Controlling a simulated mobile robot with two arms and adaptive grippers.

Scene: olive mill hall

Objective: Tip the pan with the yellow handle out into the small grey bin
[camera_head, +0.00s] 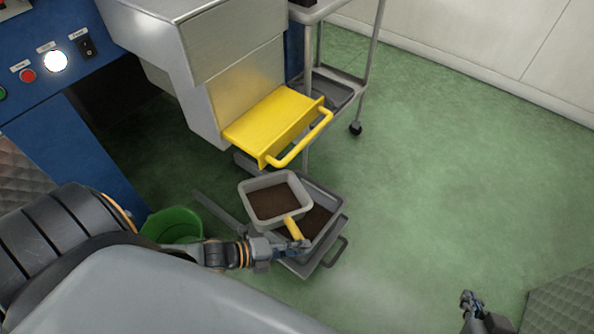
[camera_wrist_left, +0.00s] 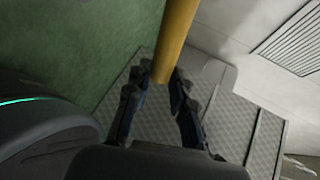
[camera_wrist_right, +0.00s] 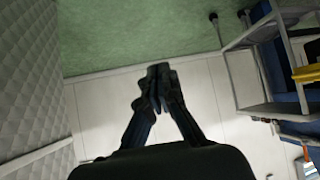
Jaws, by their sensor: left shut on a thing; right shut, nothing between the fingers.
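The pan (camera_head: 268,222) is a square grey pan with dark brown material in it, level or nearly so. Its yellow handle (camera_head: 293,228) points toward me and also shows in the left wrist view (camera_wrist_left: 177,38). My left gripper (camera_head: 299,246) is shut on this handle; in its wrist view the fingers (camera_wrist_left: 162,80) sit either side of it. A grey container (camera_head: 337,226) with a handle, likely the small grey bin, is below and right of the pan, partly hidden by it. Brown material shows inside. My right gripper (camera_head: 468,298) is shut and empty, far right; its fingertips (camera_wrist_right: 158,75) meet.
A green bucket (camera_head: 172,225) stands left of the pan. A yellow drawer or tray with a handle (camera_head: 272,125) juts from the metal machine (camera_head: 245,75) behind the pan. A wheeled grey cart (camera_head: 362,75) stands at the back. The green floor to the right is clear.

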